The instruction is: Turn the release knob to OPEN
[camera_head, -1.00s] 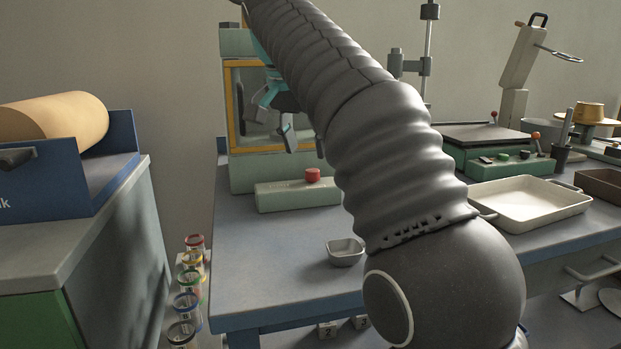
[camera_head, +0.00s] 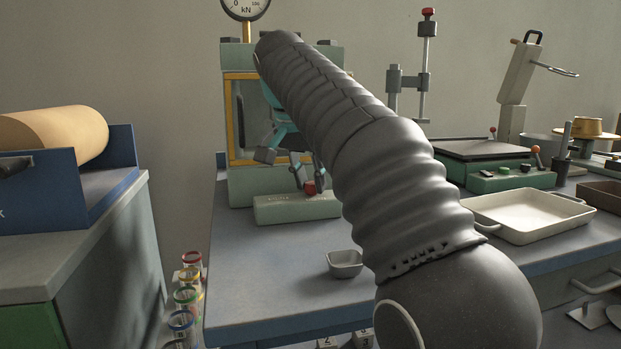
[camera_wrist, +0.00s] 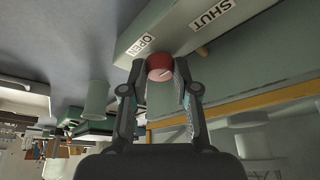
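The release knob (camera_head: 310,188) is a red round cap on a pale green block (camera_head: 285,209) at the front of the press. In the wrist view the knob (camera_wrist: 160,66) has a pale mark on its face; I cannot tell which label it points at. An OPEN label (camera_wrist: 141,45) and a SHUT label (camera_wrist: 211,14) are on the block beside it. My gripper (camera_wrist: 160,72) has its two fingertips on either side of the knob, apart from each other. Firm contact with the knob does not show. My arm hides part of the press in the head view.
The press (camera_head: 237,185) with a yellow-framed window and a dial gauge (camera_head: 245,8) stands behind the block. A small grey dish (camera_head: 345,262) sits on the bench in front. A white tray (camera_head: 530,214) lies at right. The bench left of the dish is clear.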

